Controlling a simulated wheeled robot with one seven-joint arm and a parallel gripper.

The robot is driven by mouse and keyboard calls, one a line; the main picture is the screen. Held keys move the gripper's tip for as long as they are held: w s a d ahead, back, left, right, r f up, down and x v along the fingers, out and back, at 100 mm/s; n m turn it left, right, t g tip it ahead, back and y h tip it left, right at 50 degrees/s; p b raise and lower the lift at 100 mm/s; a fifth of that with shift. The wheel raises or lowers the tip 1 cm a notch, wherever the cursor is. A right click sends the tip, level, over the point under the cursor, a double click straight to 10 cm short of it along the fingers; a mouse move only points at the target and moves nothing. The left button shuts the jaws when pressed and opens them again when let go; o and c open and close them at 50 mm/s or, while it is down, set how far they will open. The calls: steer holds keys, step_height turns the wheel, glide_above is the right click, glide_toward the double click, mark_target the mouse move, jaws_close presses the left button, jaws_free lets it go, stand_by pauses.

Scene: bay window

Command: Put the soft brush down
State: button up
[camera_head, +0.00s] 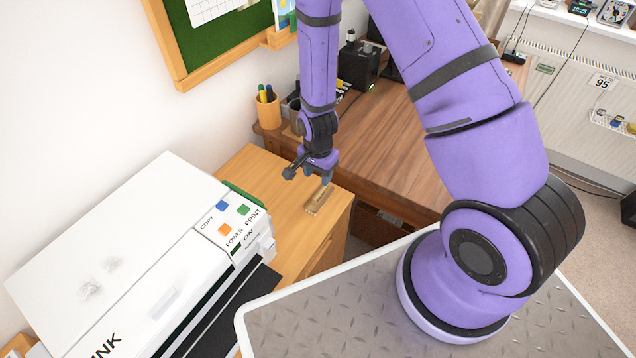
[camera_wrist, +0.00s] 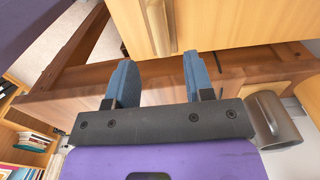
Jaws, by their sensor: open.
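The soft brush (camera_head: 319,199) is a small, narrow, tan wooden piece lying on the wooden cabinet top (camera_head: 268,190), close to its right edge. In the wrist view the brush (camera_wrist: 158,25) lies at the top of the picture, beyond the fingertips. My gripper (camera_head: 318,177) is above the cabinet top, just behind the brush in the head view. In the wrist view its two blue fingers (camera_wrist: 157,75) are spread apart with nothing between them. The brush is clear of the fingers there.
A white printer (camera_head: 140,250) stands left of the brush. The wooden desk (camera_head: 390,145) adjoins behind and to the right. A pen cup (camera_head: 267,110) stands on the desk, and a grey mug (camera_wrist: 272,118) shows in the wrist view. A green board (camera_head: 225,40) hangs on the wall.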

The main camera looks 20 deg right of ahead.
step_height(320, 180, up, 30)
steer(key=s+d+n+t, duration=0.2)
steer(key=d+n+t, duration=0.1)
steer(key=n, duration=0.2)
steer(key=s+d+r+n+t, duration=0.1)
steer(key=s+d+r+n, duration=0.1)
steer(key=s+r, duration=0.6)
steer(key=s+d+r+n+t, duration=0.1)
steer(key=s+r+n, duration=0.3)
steer(key=s+r, duration=0.5)
steer(key=shift+s+d, duration=0.55)
steer(key=shift+s, duration=0.45)
steer(key=shift+o, duration=0.5)
steer(key=shift+w, duration=0.1)
